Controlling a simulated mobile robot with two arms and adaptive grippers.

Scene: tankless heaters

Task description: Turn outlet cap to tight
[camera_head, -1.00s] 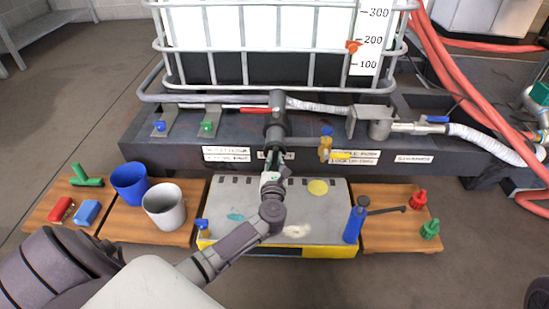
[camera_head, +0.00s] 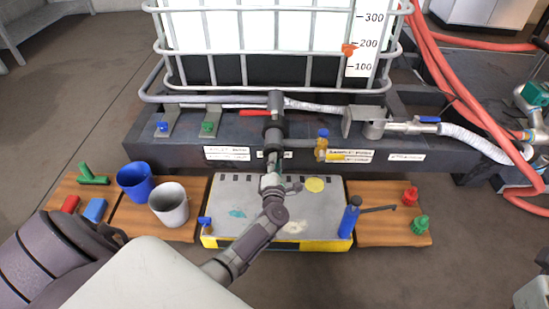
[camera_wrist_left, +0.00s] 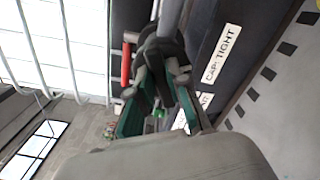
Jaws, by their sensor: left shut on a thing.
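The outlet cap (camera_head: 273,134) is a dark round piece at the lower end of the grey outlet fitting (camera_head: 275,105), in front of the tank. My left gripper (camera_head: 272,156) reaches up to it from the front and is shut on it. In the left wrist view, the green-padded fingers of my left gripper (camera_wrist_left: 157,88) close around the dark cap (camera_wrist_left: 163,52). The cap's edge is partly hidden by the fingers. A white "CAP TIGHT" label (camera_wrist_left: 222,52) is beside it on the dark beam.
A red lever (camera_head: 254,113) sits left of the fitting. Blue (camera_head: 134,181) and grey (camera_head: 169,205) buckets stand left.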

